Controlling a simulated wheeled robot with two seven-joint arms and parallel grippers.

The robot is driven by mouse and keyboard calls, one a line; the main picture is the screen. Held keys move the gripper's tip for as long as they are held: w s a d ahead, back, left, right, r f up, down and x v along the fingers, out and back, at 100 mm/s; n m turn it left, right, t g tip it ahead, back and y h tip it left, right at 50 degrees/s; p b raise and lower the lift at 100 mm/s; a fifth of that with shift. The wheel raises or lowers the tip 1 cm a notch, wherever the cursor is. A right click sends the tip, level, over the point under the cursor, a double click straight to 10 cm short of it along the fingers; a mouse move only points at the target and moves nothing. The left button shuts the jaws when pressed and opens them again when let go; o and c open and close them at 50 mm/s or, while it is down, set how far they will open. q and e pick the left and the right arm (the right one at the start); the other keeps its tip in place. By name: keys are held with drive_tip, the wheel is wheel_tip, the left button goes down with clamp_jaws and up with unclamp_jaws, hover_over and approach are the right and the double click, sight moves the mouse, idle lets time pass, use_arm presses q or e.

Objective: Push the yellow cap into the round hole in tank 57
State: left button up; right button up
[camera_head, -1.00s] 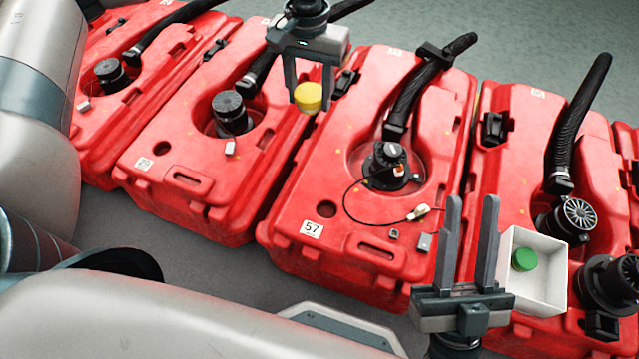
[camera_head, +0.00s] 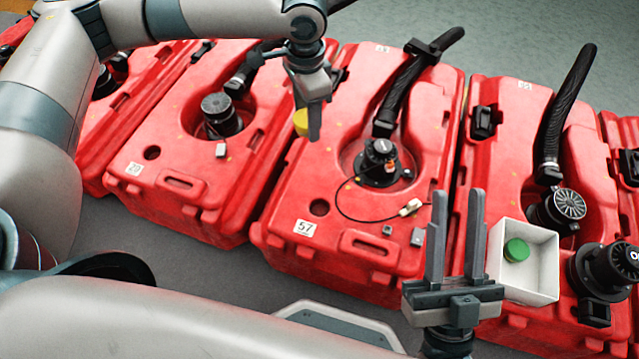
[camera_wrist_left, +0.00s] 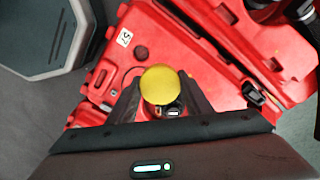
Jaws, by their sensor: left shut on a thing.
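Tank 57 (camera_head: 330,256) is the red tank in the middle of the head view, with a "57" label at its lower left. Its dark round hole (camera_head: 319,207) is just above the label; the hole also shows in the left wrist view (camera_wrist_left: 140,53). My left gripper (camera_head: 308,128) is shut on the yellow cap (camera_head: 301,122), above and behind the hole, over the tank's upper left. The cap (camera_wrist_left: 160,84) sits between the fingers in the left wrist view. My right gripper (camera_head: 464,222) is open and empty, fingers upward, at the tank's right front.
A white box (camera_head: 541,288) with a green cap (camera_head: 516,250) inside stands right of my right gripper. A black fitting (camera_head: 378,165) with a hose and a thin cable (camera_head: 350,212) lie on tank 57. More red tanks stand on both sides.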

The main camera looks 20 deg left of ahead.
use_arm(q)
drive_tip(key=s+d+f+m, duration=0.2)
drive_tip(key=f+m, duration=0.6)
drive_tip(key=m, duration=0.4)
drive_tip(key=s+d+f+m, duration=0.2)
drive_tip(key=s+f+m, duration=0.1)
drive_tip(key=f+m, duration=0.6)
drive_tip(key=m+p, duration=0.1)
drive_tip(key=m, duration=0.2)
drive_tip(key=shift+d+m, duration=0.2)
drive_tip(key=shift+m, duration=0.1)
use_arm(e)
drive_tip(key=shift+s+a+f+g, duration=0.2)
drive_tip(key=shift+a+f+g, duration=0.15)
drive_tip(key=shift+f, duration=0.25)
drive_tip(key=shift+s+a+f+g, duration=0.15)
drive_tip(key=shift+a+f+g, duration=0.1)
drive_tip(key=shift+f+g, duration=0.3)
use_arm(q)
drive_tip(key=shift+s, duration=0.1)
